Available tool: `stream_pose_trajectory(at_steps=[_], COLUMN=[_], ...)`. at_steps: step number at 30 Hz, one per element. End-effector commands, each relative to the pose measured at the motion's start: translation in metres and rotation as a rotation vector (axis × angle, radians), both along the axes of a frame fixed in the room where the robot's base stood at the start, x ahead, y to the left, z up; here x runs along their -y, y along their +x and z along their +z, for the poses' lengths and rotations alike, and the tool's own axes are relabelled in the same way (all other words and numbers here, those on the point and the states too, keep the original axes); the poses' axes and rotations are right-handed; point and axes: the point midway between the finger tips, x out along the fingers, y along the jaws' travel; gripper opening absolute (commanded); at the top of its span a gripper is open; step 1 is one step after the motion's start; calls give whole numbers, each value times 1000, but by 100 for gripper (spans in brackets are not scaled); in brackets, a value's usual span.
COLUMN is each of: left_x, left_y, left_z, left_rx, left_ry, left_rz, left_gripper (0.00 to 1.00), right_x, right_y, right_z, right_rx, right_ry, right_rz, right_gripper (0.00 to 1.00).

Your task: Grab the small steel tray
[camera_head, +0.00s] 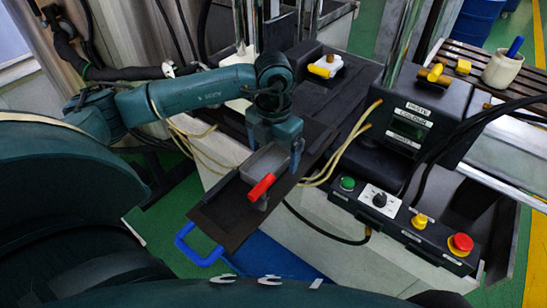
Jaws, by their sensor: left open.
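The small steel tray (264,163) is a shallow grey tray with a red handle (262,187). It lies on a dark brown board (225,211) in the middle of the picture. My left gripper (276,152) points down over the tray's far end, open. One finger shows at the tray's right side; the gripper body hides part of the tray's far end. I cannot tell whether the fingers touch the tray. My right gripper is not in view.
A black control box (412,125) with a green button (347,183) and a red button (461,243) stands at right. Yellowish hoses (342,150) run close beside the board. A blue handle (197,247) shows below the board. A white cup (503,69) stands far right.

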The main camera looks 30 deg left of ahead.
Motion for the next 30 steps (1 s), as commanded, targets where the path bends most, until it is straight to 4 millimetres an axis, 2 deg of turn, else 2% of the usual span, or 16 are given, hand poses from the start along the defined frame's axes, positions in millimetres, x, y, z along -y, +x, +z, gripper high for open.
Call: stream_pose_trajectory(at_steps=[4, 24, 30], left_x=[0, 0, 0], left_y=[0, 0, 0], left_z=[0, 1, 2], left_rx=[0, 1, 1], left_ry=[0, -1, -1], left_rz=[0, 0, 0], left_gripper=[86, 33, 33], right_x=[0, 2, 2], right_y=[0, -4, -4], right_z=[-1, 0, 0], right_rx=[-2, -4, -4], right_ry=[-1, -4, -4], right_rz=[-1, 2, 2], right_gripper=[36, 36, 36])
